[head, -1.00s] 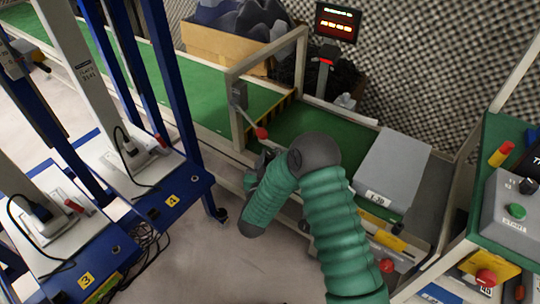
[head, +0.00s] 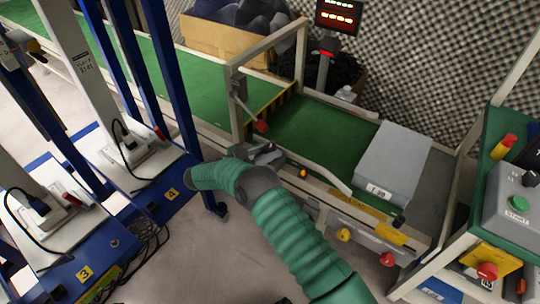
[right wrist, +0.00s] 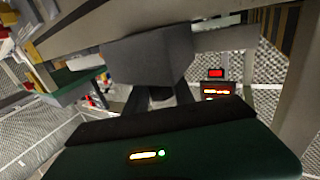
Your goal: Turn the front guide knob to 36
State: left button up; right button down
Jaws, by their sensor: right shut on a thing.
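My right gripper (head: 265,153) is at the near side rail of the green conveyor, just below the lever with the red end (head: 261,126). It is shut on the front guide knob, which the fingers and wrist mostly hide. In the right wrist view the two dark fingers (right wrist: 161,97) meet a grey block (right wrist: 150,55). I cannot read any scale or number at the knob. The pale guide rail (head: 327,174) runs along the belt to the right of the gripper. My left gripper is not in view.
A grey box (head: 393,160) lies on the belt's right end. An orange knob (head: 303,174), a yellow knob (head: 344,235) and a red knob (head: 387,259) stick out along the front side. A lit display (head: 338,16) stands behind. Blue stands (head: 175,195) are at left.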

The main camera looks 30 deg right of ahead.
jog(key=shift+a+f+m+g+b, duration=0.1)
jog(key=shift+f+m+g+b, duration=0.15)
jog(key=shift+m+g+b, duration=0.65)
jog(key=shift+r+g+y+b, duration=0.15)
jog(key=shift+g+y+b, duration=0.2)
jog(key=shift+g, duration=0.35)
jog(key=shift+r, duration=0.1)
jog(key=c, duration=1.1)
grip_release()
jog(key=shift+o, duration=0.2)
